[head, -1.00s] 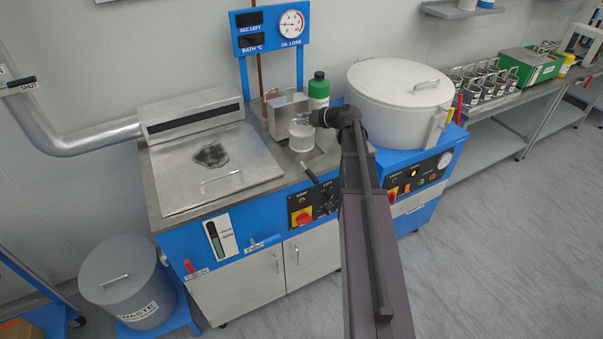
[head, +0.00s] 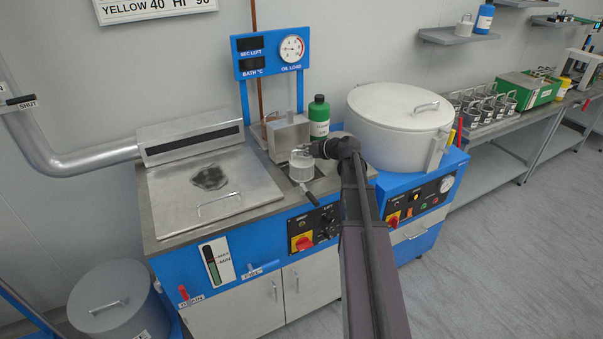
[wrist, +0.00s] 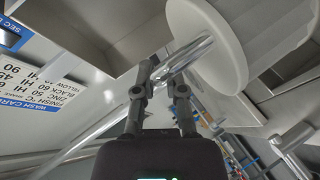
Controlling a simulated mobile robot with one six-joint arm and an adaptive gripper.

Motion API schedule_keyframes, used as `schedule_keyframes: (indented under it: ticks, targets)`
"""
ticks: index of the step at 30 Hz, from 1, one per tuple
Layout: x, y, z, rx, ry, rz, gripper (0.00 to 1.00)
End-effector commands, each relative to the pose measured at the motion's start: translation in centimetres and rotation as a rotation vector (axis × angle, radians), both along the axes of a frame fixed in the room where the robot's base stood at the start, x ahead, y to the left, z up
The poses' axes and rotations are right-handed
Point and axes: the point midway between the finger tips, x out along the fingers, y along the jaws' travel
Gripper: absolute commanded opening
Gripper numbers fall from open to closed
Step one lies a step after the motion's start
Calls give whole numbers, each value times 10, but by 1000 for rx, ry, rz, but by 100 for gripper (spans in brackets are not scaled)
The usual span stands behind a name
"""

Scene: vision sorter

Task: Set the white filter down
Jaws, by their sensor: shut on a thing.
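The white filter (head: 301,170) is a small pale cylinder with a metal handle, in front of the steel box (head: 290,138) on the blue machine's grey top. My gripper (head: 314,150) is at its upper right, shut on the handle. In the wrist view my gripper (wrist: 165,88) has its fingers at the bright metal handle (wrist: 188,56), and the filter (wrist: 220,45) shows as a large white round shape beyond. The filter looks upright and low over the top. I cannot tell whether its underside touches anything.
A green bottle (head: 319,117) stands just behind my gripper. A big white lidded drum (head: 400,108) is to the right, and a steel lid (head: 213,186) to the left. A black-handled lever (head: 311,198) sticks out just below the filter.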

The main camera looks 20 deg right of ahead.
Motion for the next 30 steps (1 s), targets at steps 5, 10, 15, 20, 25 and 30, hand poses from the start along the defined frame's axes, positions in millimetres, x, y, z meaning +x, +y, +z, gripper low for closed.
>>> schedule_keyframes:
  ticks: [5, 10, 15, 20, 25, 30]
  targets:
    - [0, 0, -21, 0, -1, 0, 0]
    - [0, -1, -29, 0, -1, 0, 0]
    - [0, -1, -29, 1, 0, -2, 0]
    - [0, -1, -29, 1, 0, -2, 0]
    - [0, -1, -30, 1, 0, -2, 0]
    - [0, -1, -40, 1, 0, -2, 0]
